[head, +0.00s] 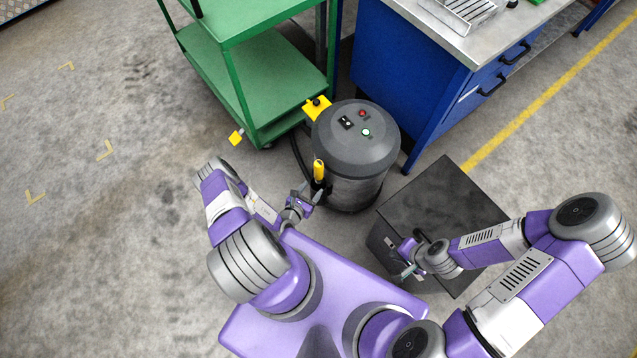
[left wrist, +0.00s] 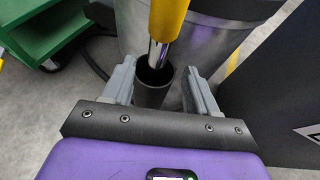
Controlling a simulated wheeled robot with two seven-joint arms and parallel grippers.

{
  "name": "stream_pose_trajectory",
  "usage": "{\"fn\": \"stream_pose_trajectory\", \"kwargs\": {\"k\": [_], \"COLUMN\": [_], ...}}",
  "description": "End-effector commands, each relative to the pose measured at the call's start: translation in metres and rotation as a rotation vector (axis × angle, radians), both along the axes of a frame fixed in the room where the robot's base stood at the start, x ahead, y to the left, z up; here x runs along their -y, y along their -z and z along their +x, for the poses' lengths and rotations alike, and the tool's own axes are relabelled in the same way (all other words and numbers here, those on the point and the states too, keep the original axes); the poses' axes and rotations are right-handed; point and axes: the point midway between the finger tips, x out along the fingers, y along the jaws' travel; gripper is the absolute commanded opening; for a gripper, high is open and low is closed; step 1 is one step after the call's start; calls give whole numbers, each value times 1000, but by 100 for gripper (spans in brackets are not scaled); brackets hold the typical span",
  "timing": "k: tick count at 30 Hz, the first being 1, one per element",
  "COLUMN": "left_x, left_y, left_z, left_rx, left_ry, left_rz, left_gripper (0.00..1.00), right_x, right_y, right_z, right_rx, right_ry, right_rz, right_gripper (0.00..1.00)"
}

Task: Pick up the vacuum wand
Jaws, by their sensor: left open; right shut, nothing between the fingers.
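The vacuum wand (head: 319,170) has a yellow grip and stands upright at the front left side of the grey shop vacuum (head: 357,150). In the left wrist view the wand (left wrist: 167,18) shows a yellow grip above a shiny metal tube, which goes down into a dark cylindrical holder (left wrist: 153,88). My left gripper (head: 306,193) is open just in front of the wand. In the left wrist view its fingers stand on either side of the holder, with gaps visible. My right gripper (head: 405,268) is shut and empty beside a dark box.
The dark box (head: 450,205) stands right of the vacuum. A green shelf cart (head: 245,75) is behind left, with a yellow piece (head: 316,107) near its corner. A blue workbench (head: 405,75) stands behind. Floor at left is clear.

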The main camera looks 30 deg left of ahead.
Motion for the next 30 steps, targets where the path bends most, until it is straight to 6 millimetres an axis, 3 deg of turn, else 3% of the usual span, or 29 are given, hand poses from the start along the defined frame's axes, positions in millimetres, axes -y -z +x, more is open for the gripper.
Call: {"fn": "stream_pose_trajectory", "kwargs": {"k": [15,23,30], "left_x": [-3,-3,-3], "left_y": [22,21,22], "left_z": [59,64,64], "left_rx": [1,0,0], "left_ry": [4,4,4], "left_rz": [-2,-4,-3], "left_gripper": [58,58,23], "right_x": [0,0,0], "right_y": [32,31,31], "right_z": [0,0,0], "right_rx": [0,0,0], "right_ry": [0,0,0], "right_rz": [0,0,0], "right_gripper": [0,0,0]}}
